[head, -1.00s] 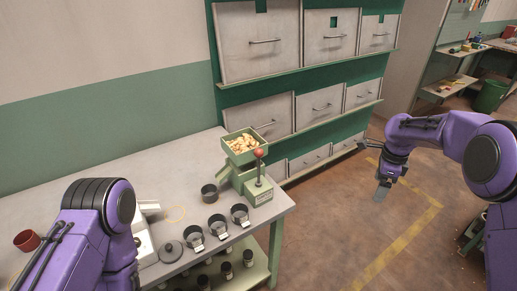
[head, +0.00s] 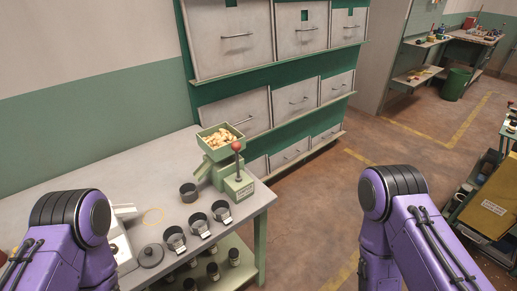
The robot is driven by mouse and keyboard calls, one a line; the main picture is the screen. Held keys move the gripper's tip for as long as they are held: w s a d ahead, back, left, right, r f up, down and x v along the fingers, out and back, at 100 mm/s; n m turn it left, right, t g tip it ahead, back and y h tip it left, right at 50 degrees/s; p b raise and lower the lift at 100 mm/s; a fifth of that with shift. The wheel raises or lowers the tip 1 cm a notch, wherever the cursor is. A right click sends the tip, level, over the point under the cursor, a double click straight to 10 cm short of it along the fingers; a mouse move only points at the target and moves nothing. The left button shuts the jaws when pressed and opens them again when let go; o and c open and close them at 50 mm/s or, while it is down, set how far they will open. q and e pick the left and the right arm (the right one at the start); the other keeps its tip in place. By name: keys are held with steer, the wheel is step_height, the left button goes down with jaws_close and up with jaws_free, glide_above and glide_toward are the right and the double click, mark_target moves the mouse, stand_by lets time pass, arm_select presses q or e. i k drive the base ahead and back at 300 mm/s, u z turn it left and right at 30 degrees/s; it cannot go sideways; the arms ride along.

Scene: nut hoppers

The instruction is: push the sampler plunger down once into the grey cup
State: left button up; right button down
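The green sampler (head: 220,172) stands at the far right corner of the table, its hopper full of nuts (head: 219,138). Its plunger is a thin rod with a red knob (head: 237,146), standing upright and raised above the base. A dark grey cup (head: 189,192) stands on the table just left of the sampler. Several similar dark cups with white labels, such as this one (head: 199,224), stand in a row in front. Both my purple arms show at the lower left and lower right, but neither gripper is in view.
A lower shelf (head: 239,275) holds dark jars. Drawer cabinets (head: 231,36) stand behind. Floor right of the table is clear; a yellow-brown bin (head: 489,207) stands far right.

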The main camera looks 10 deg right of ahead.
mark_target(236, 146)
steer(key=u, duration=3.7)
steer(key=k, duration=1.55)
steer(key=z, duration=1.55)
